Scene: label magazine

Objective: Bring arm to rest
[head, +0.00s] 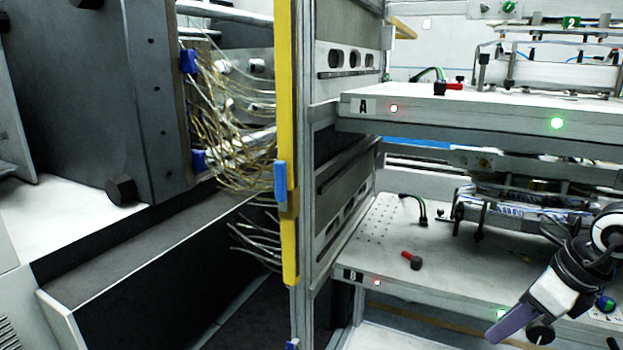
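My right arm comes in at the lower right edge, with white and black links. My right gripper (522,325) hangs at its end, in front of the lower shelf marked B (440,270). A grey-purple finger points down and left, with a dark round part beside it. The gap between the fingertips does not show clearly, and I see nothing held. My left arm and gripper are out of view.
An upper shelf marked A (480,118) sits above shelf B, both with red and green lights. A red-handled clamp (411,260) is on shelf B. A yellow-edged upright (286,130) stands left of the shelves. Loose cables (232,125) hang by a dark machine (90,95).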

